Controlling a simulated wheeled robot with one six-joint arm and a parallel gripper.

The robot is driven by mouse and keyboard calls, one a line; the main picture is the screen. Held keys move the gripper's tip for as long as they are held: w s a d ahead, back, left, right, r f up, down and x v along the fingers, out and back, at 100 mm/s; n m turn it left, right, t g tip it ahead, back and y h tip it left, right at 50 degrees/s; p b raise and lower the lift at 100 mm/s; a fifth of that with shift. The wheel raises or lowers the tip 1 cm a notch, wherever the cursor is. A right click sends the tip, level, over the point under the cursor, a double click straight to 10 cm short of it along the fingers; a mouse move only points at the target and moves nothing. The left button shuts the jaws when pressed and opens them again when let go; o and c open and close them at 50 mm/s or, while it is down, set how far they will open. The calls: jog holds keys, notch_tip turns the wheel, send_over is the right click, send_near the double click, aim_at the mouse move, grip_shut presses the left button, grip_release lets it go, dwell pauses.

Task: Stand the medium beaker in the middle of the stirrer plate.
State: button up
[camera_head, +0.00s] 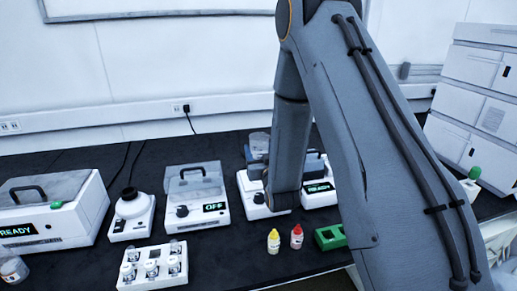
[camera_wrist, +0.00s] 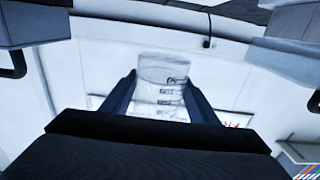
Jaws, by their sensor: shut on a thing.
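My gripper (camera_wrist: 160,77) is shut on a clear beaker with printed markings (camera_wrist: 160,92), which sits between the two blue fingers in the wrist view. In the head view, part of the clear beaker (camera_head: 259,142) shows above a dark blue part of my gripper (camera_head: 257,159), at the back of the bench. It is over or just behind a white unit with a black knob (camera_head: 249,186), which looks like the stirrer. My arm hides much of this unit and its top. I cannot tell whether the beaker touches the plate.
A lit READY display (camera_head: 318,188) shows just right of my arm. A clear-lidded OFF unit (camera_head: 215,207) stands to the left. A yellow bottle (camera_head: 273,241), a red bottle (camera_head: 296,237), a green block (camera_head: 330,237) and a white vial rack (camera_head: 152,279) stand in front.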

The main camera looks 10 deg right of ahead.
jog(key=shift+f+b, duration=1.9)
jog(key=shift+f, duration=1.3)
jog(key=shift+f+b, duration=0.45)
jog(key=shift+f, duration=0.1)
jog(key=o, duration=1.2)
jog(key=shift+o, duration=0.2)
